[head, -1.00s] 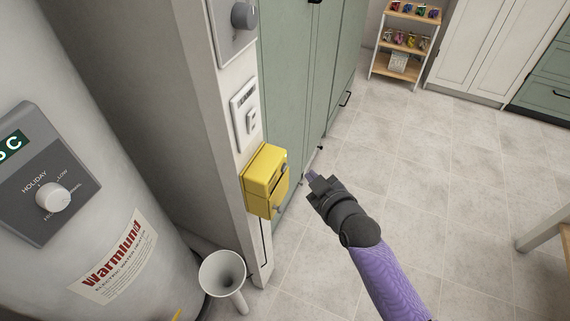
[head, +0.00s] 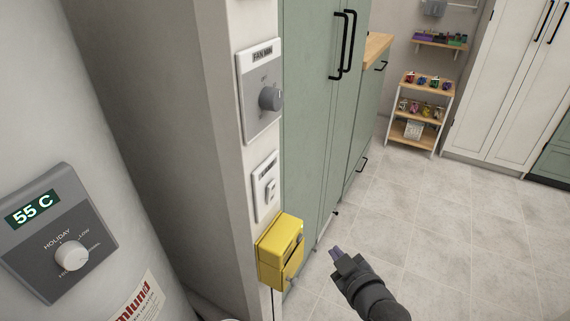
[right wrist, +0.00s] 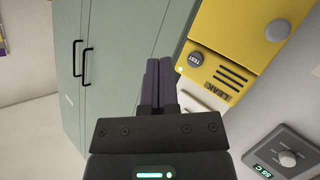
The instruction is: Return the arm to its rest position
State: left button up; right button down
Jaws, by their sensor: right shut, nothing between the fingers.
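My right gripper (head: 337,253) is at the lower middle of the head view, to the right of the yellow box on the wall end. Its purple fingers also show in the right wrist view (right wrist: 160,68), closed together and holding nothing. The gripper is apart from the yellow box (head: 281,250), with a gap between them. In the right wrist view the yellow box (right wrist: 240,45) shows a TEST button, a small green light and a LEAK label. My left gripper is in neither view now.
A water heater panel (head: 60,235) reads 55 C at the left. A fan dial panel (head: 258,95) and a switch plate (head: 264,188) are on the wall end. Green cabinets (head: 310,120) stand behind. A shelf rack (head: 420,108) is farther back. The tiled floor (head: 450,240) at right is clear.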

jog(key=s+d+f+m+g+h+p, duration=0.15)
jog(key=s+f+g, duration=0.25)
jog(key=s+f, duration=0.6)
jog(key=s+d+f+m+g+h, duration=0.1)
jog(key=s+d+f+m+g, duration=0.2)
jog(key=s+f, duration=0.75)
jog(key=s+d+f+g, duration=0.1)
jog(key=s+f+g, duration=0.2)
jog(key=s, duration=0.9)
jog(key=s+d+f+g+h, duration=0.1)
jog(key=s+f+g, duration=0.3)
jog(key=s, duration=0.9)
jog(key=shift+s+d+f+m+g, duration=0.2)
jog(key=shift+d+m+g, duration=0.1)
jog(key=shift+m+g, duration=0.1)
jog(key=shift+h, duration=0.25)
